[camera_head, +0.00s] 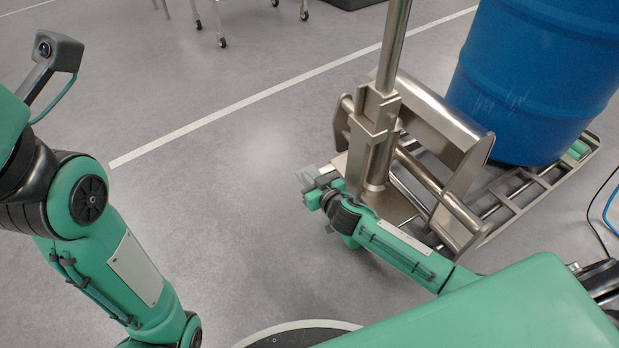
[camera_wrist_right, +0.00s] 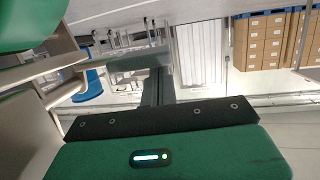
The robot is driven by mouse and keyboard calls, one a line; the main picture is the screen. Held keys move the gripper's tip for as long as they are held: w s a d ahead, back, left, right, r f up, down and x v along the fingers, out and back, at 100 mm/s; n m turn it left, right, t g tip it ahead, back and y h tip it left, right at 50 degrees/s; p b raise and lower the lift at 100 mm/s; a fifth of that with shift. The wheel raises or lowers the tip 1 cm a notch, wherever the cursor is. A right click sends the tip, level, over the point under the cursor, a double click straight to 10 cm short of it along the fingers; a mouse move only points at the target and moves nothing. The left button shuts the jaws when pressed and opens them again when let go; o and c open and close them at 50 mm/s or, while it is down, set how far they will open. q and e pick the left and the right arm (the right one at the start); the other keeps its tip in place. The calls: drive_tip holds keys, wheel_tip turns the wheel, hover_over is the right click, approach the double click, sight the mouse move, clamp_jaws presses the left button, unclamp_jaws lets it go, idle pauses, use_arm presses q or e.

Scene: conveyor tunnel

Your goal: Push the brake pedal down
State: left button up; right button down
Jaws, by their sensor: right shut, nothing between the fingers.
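The metal lift cart (camera_head: 375,150) stands right of centre in the head view, with an upright post and a curved metal guard. A pale flat metal piece (camera_head: 341,165) shows low at its left side, beside my right gripper (camera_head: 311,179); it may be the brake pedal, but I cannot tell for sure. My right gripper is shut and empty, low at the foot of the post. I cannot tell whether it touches the metal. In the right wrist view its closed dark fingers (camera_wrist_right: 158,87) point away from the wrist. My left gripper is out of view.
A large blue drum (camera_head: 535,80) stands on the cart's frame at the right. Grey floor (camera_head: 235,190) with a white line is clear to the left. Cables (camera_head: 603,205) hang at the right edge. Stacked cartons (camera_wrist_right: 263,45) show in the wrist view.

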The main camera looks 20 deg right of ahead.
drive_tip(key=shift+a+f+n, duration=0.2)
drive_tip(key=shift+f+n, duration=0.2)
drive_tip(key=shift+f, duration=0.15)
wheel_tip(320, 180, down, 3)
drive_tip(key=shift+s+a+r+n+h+b, duration=0.1)
drive_tip(key=shift+r+n+h+b, duration=0.05)
drive_tip(key=shift+n+h+b, duration=0.55)
drive_tip(key=shift+f, duration=0.35)
